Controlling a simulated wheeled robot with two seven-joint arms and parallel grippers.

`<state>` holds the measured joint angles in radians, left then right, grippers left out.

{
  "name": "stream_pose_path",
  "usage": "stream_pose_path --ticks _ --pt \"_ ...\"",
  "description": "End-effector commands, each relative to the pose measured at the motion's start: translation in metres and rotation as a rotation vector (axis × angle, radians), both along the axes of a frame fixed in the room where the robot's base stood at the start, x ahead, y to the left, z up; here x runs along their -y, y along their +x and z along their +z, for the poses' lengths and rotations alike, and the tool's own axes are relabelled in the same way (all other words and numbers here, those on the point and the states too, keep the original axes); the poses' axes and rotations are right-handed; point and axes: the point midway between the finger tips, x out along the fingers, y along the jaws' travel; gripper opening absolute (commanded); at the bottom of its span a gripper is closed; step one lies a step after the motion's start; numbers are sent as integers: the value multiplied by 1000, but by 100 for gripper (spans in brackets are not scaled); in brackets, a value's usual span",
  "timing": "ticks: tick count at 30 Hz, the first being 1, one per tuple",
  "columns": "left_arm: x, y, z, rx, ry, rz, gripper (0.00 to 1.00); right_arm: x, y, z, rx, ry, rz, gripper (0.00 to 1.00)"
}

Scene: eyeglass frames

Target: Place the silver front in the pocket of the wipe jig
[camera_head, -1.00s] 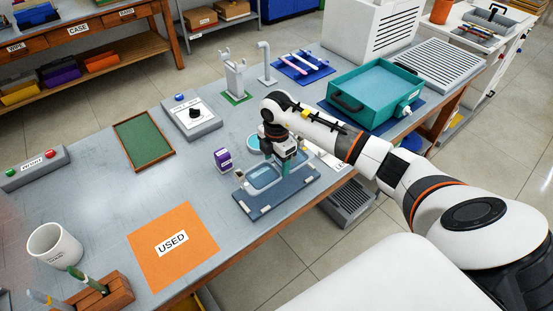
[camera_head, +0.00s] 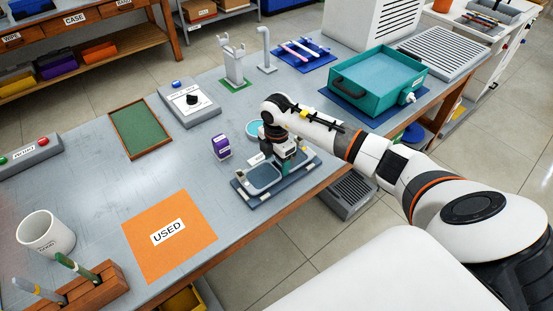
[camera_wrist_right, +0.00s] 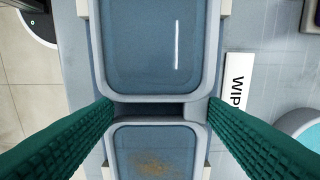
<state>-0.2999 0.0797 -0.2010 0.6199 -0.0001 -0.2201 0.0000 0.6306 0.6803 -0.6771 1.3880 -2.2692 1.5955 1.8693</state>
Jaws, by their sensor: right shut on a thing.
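The silver front (camera_wrist_right: 205,50), with two large rims and clear lenses, lies across the wipe jig (camera_head: 245,197), a dark blue plate with pale raised blocks. The front also shows in the head view (camera_head: 264,177). My right gripper (camera_wrist_right: 160,108) is shut on it around the bridge, with one green finger on each side. The lower lens in the wrist view has a brownish smudge. The front looks in line with the jig and low over it; I cannot tell whether it rests fully in the pocket. My left gripper is out of view.
A purple box (camera_head: 221,147) and a teal dish (camera_head: 254,130) stand close to the jig. The WIPE label (camera_wrist_right: 237,85) lies beside it. An orange USED mat (camera_head: 170,236) is at the left, empty. A teal tray (camera_head: 380,77) stands behind my right arm.

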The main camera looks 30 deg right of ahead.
Motion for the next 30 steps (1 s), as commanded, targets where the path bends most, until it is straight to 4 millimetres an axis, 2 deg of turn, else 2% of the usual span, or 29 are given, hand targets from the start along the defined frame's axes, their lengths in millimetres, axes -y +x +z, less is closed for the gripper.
stream_pose_path --ticks 30 --pt "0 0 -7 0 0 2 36 0 0 -11 0 0 0 41"
